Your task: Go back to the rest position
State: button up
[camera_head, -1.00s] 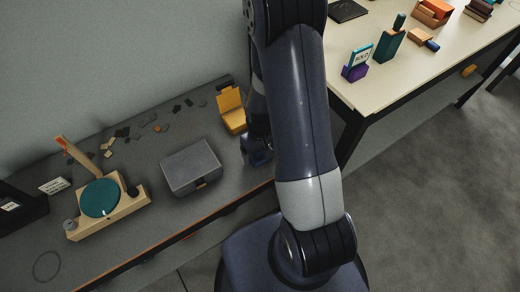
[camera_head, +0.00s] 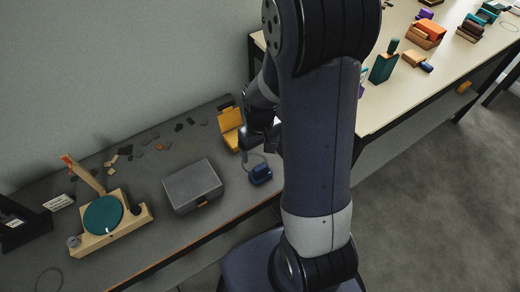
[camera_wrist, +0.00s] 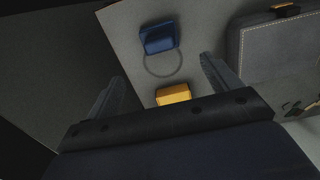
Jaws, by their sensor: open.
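My gripper (camera_wrist: 160,88) is open and empty in the wrist view, with its two fingers spread apart above the dark table. In the head view my arm partly hides it near the right end of that table. A small blue object (camera_head: 261,174) lies on the table below my gripper, apart from it. It also shows in the wrist view (camera_wrist: 158,38), beside a thin ring outline. A yellow open holder (camera_head: 231,128) stands behind it, and a yellow piece shows between the fingers in the wrist view (camera_wrist: 174,94).
A grey lidded box (camera_head: 193,186) stands left of the blue object. A wooden press with a teal disc (camera_head: 103,215) is further left. Small dark and tan pieces lie along the back. A pale table (camera_head: 400,99) with blocks and a teal bottle-shaped item (camera_head: 384,66) is at right.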

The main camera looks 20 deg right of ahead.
aim_at(260, 166)
jog(key=shift+f, duration=0.1)
jog(key=shift+f+b, duration=1)
jog(key=shift+f, duration=3.8)
jog(key=shift+f+b, duration=0.35)
jog(key=shift+f, duration=0.95)
notch_tip(260, 166, up, 11)
jog(key=p, duration=0.2)
jog(key=shift+w+r+p, duration=0.1)
jog(key=shift+p, duration=0.25)
jog(key=w+a+r+m+p, duration=0.2)
jog(key=w+r+p, duration=0.4)
jog(key=w+r, duration=0.1)
jog(key=shift+w+a+r+p, duration=0.25)
jog(key=shift+w+r+p, duration=0.1)
jog(key=shift+w, duration=0.35)
